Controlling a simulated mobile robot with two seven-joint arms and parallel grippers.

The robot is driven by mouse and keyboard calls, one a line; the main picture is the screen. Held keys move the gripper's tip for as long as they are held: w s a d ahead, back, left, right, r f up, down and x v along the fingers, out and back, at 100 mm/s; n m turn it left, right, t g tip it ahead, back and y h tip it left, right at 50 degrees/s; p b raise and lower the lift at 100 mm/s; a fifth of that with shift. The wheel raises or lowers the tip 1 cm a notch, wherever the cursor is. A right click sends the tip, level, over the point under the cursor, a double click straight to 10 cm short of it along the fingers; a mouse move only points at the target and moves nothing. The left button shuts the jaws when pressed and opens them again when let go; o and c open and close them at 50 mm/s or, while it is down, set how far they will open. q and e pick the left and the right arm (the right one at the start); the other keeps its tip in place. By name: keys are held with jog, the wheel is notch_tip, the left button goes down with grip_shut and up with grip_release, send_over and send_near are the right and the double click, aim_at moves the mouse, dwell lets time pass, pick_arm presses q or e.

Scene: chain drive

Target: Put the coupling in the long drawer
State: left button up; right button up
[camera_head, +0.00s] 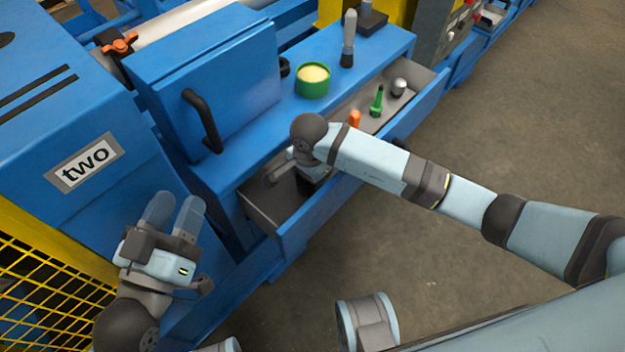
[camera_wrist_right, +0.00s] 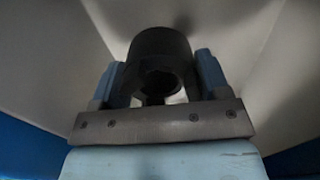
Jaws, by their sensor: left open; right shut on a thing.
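The long drawer (camera_head: 410,118) is pulled open along the front of the blue machine. My right gripper (camera_head: 312,170) reaches down into its near-left part. In the right wrist view it is shut on a dark, hollow cylinder, the coupling (camera_wrist_right: 160,46), with pale drawer walls around it. Whether the coupling touches the drawer floor I cannot tell. In the head view my right arm mostly hides the coupling. My left gripper (camera_head: 175,212) is open and empty, left of the drawer and in front of the "two" label.
The drawer also holds a green-handled tool (camera_head: 376,102), a silver knob (camera_head: 398,87) and an orange piece (camera_head: 354,118). On the machine top stand a green tub (camera_head: 312,80) and a brush (camera_head: 348,40). A blue lid with a black handle (camera_head: 203,122) stands behind the drawer's left end.

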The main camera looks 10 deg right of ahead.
jog(key=shift+w+f, duration=0.1)
jog(key=shift+f, duration=0.7)
pick_arm(q)
jog(key=shift+w+d+f+g, duration=0.25)
jog(key=shift+w+f+g, duration=0.2)
jog(key=shift+f, duration=0.3)
pick_arm(e)
jog(key=shift+r, duration=0.1)
pick_arm(q)
jog(key=shift+f, duration=0.1)
pick_arm(e)
jog(key=o, duration=1.4)
jog(key=shift+f, duration=0.2)
jog(key=shift+c, duration=0.2)
